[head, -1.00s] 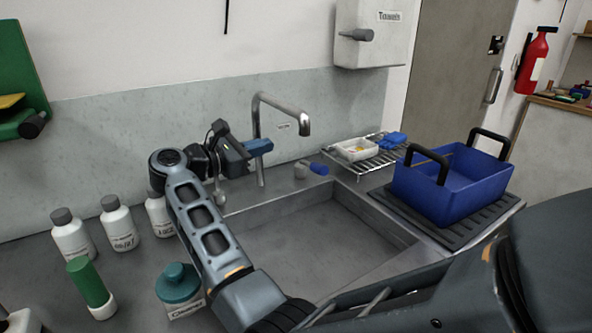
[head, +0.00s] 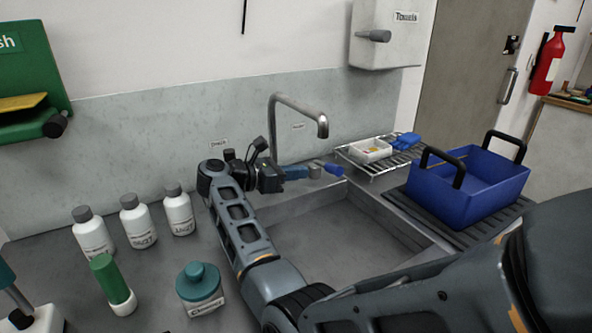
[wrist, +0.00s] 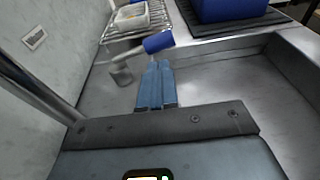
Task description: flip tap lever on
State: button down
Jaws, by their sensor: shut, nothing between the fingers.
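My gripper (head: 306,172) is shut and empty, low beside the lever. In the wrist view its blue fingertips (wrist: 158,66) lie just below the blue handle and right of the base. Whether they touch the lever I cannot tell.
The tap's upright pipe (head: 273,130) stands close to my wrist. A wire rack (head: 365,165) with a white tray (head: 371,150) is behind the lever. A blue crate (head: 470,187) stands on a black mat at right. White bottles (head: 138,222) stand at left. The sink basin (head: 340,235) is empty.

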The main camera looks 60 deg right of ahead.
aim_at(329, 171)
jog(key=p+x, duration=0.2)
jog(key=x, duration=0.5)
jog(key=shift+s+d+f+b, duration=0.1)
jog(key=shift+d+b, duration=0.05)
jog(key=shift+b, duration=0.2)
